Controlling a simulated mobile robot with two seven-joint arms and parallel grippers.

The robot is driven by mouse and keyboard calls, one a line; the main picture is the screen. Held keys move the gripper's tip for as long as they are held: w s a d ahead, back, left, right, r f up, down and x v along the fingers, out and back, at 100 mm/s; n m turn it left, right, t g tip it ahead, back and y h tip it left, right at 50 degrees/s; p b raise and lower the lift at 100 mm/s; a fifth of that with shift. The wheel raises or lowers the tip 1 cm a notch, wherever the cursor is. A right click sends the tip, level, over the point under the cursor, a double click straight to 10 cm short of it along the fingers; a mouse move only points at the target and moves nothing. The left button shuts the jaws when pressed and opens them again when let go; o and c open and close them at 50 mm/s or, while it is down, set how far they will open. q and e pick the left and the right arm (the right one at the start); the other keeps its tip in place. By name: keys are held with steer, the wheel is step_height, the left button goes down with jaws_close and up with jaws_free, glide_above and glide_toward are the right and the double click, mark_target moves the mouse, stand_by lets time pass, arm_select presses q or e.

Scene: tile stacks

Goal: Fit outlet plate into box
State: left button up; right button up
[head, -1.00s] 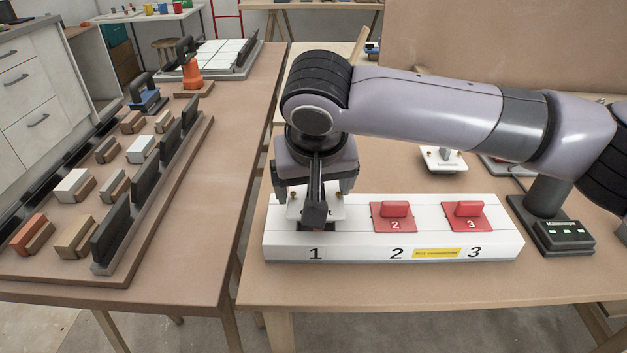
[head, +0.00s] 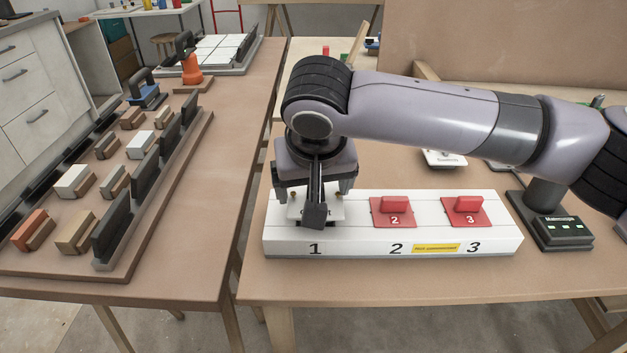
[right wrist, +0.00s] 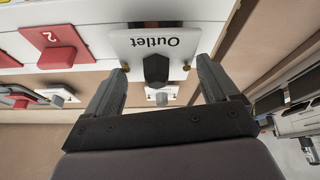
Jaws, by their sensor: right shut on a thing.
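The outlet plate (right wrist: 154,42) is a white plate lettered "Outlet" with a black knob and a brass screw on each side. In the head view the plate (head: 335,209) is at position 1 of the long white box block (head: 365,240), partly hidden by my gripper. My right gripper (head: 316,212) points down over position 1 and is shut on the plate. In the right wrist view my fingers (right wrist: 160,88) stand on either side of the knob. Whether the plate sits fully flush cannot be told. My left gripper is not in view.
Red covers sit at position 2 (head: 393,212) and position 3 (head: 466,211). A yellow label (head: 435,248) is on the block's front. Another white plate (head: 444,158) lies behind, and a black device (head: 550,232) stands at right. A table with tile pieces is at left.

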steer(key=shift+f, duration=1.1)
steer(key=o, duration=1.3)
steer(key=shift+r, duration=0.15)
steer(key=shift+p+v, duration=2.75)
steer(key=shift+v, duration=0.1)
